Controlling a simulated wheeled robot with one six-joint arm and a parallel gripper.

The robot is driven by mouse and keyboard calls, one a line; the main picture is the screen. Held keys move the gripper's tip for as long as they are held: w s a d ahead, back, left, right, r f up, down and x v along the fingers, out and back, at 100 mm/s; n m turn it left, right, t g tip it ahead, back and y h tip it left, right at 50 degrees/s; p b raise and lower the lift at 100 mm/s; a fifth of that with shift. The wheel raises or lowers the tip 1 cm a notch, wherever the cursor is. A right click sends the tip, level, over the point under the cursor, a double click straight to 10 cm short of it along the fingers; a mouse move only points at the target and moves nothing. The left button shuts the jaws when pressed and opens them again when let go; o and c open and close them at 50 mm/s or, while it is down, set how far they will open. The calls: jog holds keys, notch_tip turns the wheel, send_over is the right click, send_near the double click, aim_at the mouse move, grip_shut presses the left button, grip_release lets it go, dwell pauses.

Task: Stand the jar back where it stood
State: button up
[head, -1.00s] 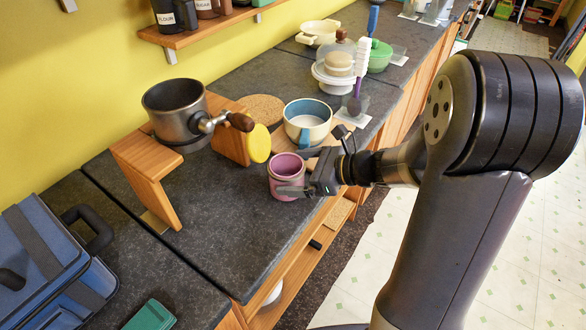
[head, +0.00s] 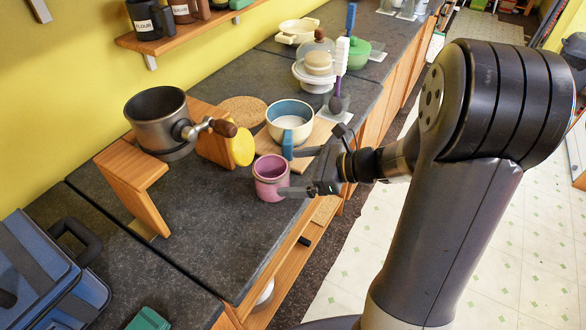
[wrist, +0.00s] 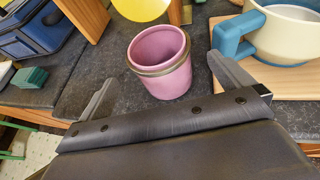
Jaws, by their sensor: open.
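The jar is taken to be the pink pot (head: 271,179) with a darker band near its rim. It stands upright on the dark worktop near the front edge, left of the wooden board. In the wrist view the pink jar (wrist: 161,62) is upright, open-topped and looks empty. My gripper (head: 290,173) is open just right of the jar, its fingers pointing at it. In the wrist view my gripper (wrist: 160,68) has one finger on each side of the jar's near part, with gaps visible.
A blue-and-cream cup (head: 289,122) stands on a wooden board (head: 318,134) close to one finger. A dark pot (head: 158,118) sits on a wooden stand (head: 134,172). A yellow disc (head: 242,145) is behind the jar. Worktop left of the jar is clear.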

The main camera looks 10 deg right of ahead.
jog(key=shift+s+d+r+p, duration=0.3)
jog(key=shift+d, duration=0.3)
jog(key=v, duration=1)
jog(key=shift+d+r, duration=0.2)
jog(key=shift+d, duration=0.1)
jog(key=shift+a, duration=0.1)
jog(key=x, duration=1)
jog(key=shift+a+f, duration=0.15)
jog(key=shift+f, duration=0.05)
jog(key=shift+w+a+f, duration=0.1)
jog(key=shift+a, duration=0.1)
